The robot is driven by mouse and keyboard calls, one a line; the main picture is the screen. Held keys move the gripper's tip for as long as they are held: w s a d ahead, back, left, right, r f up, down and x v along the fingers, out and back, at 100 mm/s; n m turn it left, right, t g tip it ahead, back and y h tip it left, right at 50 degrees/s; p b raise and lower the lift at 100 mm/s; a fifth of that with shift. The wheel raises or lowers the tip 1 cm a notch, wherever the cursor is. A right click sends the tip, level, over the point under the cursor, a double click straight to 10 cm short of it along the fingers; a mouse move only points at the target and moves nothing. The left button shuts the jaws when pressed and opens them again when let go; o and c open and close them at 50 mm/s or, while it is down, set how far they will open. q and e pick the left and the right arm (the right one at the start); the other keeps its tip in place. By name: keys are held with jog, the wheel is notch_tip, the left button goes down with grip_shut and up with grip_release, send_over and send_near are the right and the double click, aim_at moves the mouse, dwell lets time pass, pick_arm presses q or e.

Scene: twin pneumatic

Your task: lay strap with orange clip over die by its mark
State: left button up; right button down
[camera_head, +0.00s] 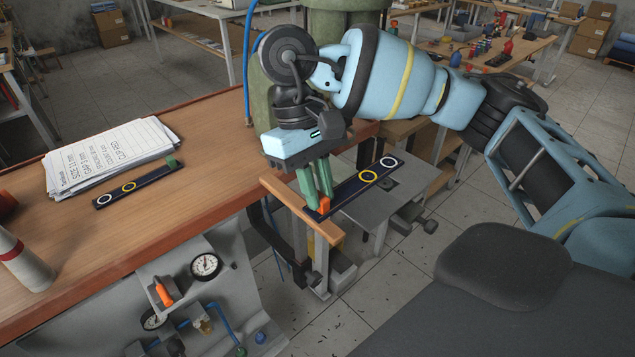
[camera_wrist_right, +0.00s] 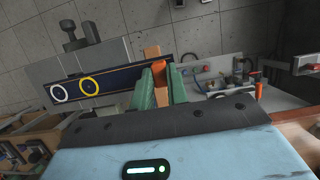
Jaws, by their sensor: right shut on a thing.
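The dark strap with the orange clip (camera_head: 343,192) has a yellow ring and a white ring toward its far end. My right gripper (camera_head: 319,201) is shut on it at the orange clip (camera_head: 324,205). The strap reaches up and right, over or in front of a grey metal plate (camera_head: 397,208); I cannot tell if they touch. In the right wrist view the strap (camera_wrist_right: 115,83) runs left from the green fingers (camera_wrist_right: 157,88), in front of a grey block (camera_wrist_right: 93,58). I cannot make out for certain which part is the die or its mark. My left gripper is out of view.
A similar strap with a green clip (camera_head: 138,185) lies on the wooden bench (camera_head: 150,240) beside a stack of papers (camera_head: 110,155). A wooden bar (camera_head: 288,196) lies below the orange clip. Gauges (camera_head: 205,265) and tubing sit under the bench edge.

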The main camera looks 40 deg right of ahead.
jog(key=shift+f+b, duration=0.85)
jog(key=shift+f, duration=1.05)
jog(key=shift+f, duration=0.3)
dwell(0.8)
jog(key=c, duration=1.3)
grip_release()
